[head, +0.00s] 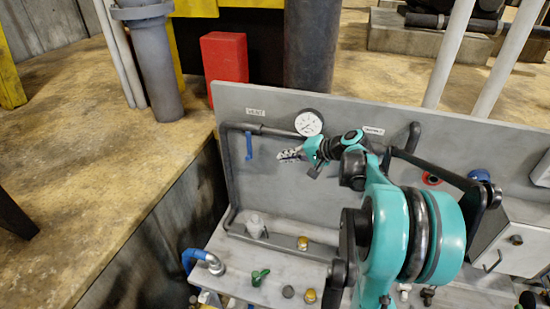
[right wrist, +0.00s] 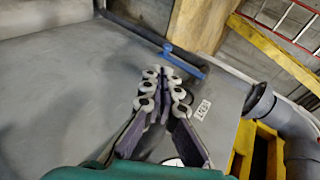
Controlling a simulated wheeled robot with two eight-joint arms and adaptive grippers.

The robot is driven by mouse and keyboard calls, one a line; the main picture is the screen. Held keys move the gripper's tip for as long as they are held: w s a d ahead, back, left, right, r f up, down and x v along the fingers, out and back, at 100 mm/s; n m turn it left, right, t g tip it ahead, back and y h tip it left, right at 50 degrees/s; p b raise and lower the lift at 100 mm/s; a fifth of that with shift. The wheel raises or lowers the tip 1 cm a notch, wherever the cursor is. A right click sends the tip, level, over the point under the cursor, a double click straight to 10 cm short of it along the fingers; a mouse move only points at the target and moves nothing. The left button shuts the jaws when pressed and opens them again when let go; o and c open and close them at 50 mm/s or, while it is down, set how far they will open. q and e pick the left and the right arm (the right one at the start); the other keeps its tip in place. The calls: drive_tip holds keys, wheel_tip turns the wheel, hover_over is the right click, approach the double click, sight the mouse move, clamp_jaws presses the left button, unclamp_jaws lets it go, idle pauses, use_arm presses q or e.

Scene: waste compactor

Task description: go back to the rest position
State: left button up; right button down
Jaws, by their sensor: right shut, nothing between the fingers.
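My right gripper (head: 290,155) is at the grey back panel in the head view, left of the teal and black right arm, below the round gauge. It is shut and empty. In the right wrist view the right gripper (right wrist: 164,74) shows its fingers together, with the grey panel behind them. The left gripper is in neither view.
The grey panel (head: 270,184) carries a white gauge (head: 308,123), a pipe with a blue lever (head: 249,145) and a red button (head: 431,179). Below it a shelf holds a green valve handle (head: 260,277) and several knobs. A red box (head: 225,61) stands behind the panel.

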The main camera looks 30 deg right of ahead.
drive_tip(key=s+a+f+n+g+h+b, duration=0.1)
drive_tip(key=s+a+f+n+g+b, duration=0.15)
drive_tip(key=s+a+f+b, duration=0.45)
drive_tip(key=s+a+f+n+g+h+b, duration=0.1)
drive_tip(key=s+a+f+n+b, duration=0.25)
drive_tip(key=a+f+b, duration=0.65)
drive_tip(key=s+a+f+n+h+b, duration=0.3)
drive_tip(key=s+a+f+n+b, duration=0.2)
drive_tip(key=s+f, duration=0.6)
wheel_tip(320, 180, down, 3)
drive_tip(key=shift+a+r+b, duration=0.2)
drive_tip(key=shift+a+b, duration=0.45)
drive_tip(key=shift+a, duration=0.45)
drive_tip(key=shift+s, duration=0.1)
